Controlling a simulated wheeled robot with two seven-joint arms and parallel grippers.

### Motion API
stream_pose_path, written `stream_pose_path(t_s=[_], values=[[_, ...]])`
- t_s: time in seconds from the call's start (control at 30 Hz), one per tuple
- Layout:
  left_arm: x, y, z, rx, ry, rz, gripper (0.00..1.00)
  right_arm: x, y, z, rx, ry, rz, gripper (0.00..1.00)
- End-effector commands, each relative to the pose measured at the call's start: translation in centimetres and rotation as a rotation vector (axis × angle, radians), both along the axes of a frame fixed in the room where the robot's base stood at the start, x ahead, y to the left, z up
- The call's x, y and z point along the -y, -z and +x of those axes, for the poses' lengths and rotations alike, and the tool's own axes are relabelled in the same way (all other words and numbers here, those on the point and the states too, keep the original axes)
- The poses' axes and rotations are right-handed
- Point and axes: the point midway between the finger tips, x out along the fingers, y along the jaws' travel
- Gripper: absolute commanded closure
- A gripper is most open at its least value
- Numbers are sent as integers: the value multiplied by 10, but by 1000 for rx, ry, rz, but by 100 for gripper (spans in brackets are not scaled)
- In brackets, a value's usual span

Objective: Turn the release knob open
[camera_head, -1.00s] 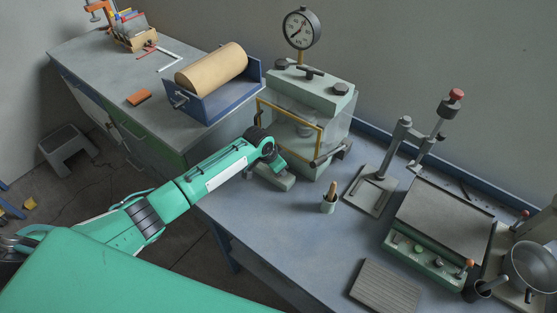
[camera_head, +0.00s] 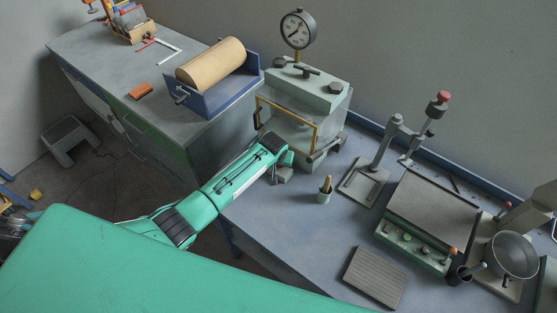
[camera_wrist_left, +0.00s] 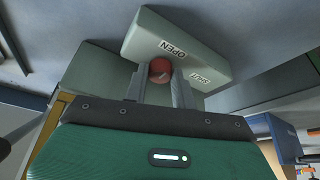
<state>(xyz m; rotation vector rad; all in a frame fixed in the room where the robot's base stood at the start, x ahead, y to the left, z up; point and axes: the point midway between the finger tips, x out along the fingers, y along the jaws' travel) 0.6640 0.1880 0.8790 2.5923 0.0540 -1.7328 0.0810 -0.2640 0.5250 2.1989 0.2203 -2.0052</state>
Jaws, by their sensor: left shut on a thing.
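The release knob (camera_wrist_left: 160,68) is a small red round cap on a pale grey-green block (camera_wrist_left: 205,38) in the left wrist view. The block carries the words OPEN, just above the knob, and SHUT, to its right. My left gripper (camera_wrist_left: 158,80) has a grey finger on each side of the knob and is shut on it. Which mark the knob points at I cannot tell. In the head view the block (camera_head: 285,175) shows at the foot of the press (camera_head: 308,90), and my arm hides the knob. My right gripper is not in view.
A dial gauge (camera_head: 298,28) stands on the press, whose front has a yellow-framed guard (camera_head: 316,140). A stand (camera_head: 365,182), a green-fronted unit (camera_head: 410,242) and a ribbed mat (camera_head: 375,278) lie farther right.

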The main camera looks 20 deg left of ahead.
Motion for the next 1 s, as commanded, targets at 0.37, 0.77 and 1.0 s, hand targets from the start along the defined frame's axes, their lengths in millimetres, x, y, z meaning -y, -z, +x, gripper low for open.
stream_pose_path(t_s=[0.37,0.77,1.0], values=[[0,-1,1,2,-19,0,96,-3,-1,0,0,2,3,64],[0,-1,1,1,-18,0,52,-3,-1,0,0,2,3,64],[0,-3,-1,1,-18,-1,52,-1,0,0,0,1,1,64]])
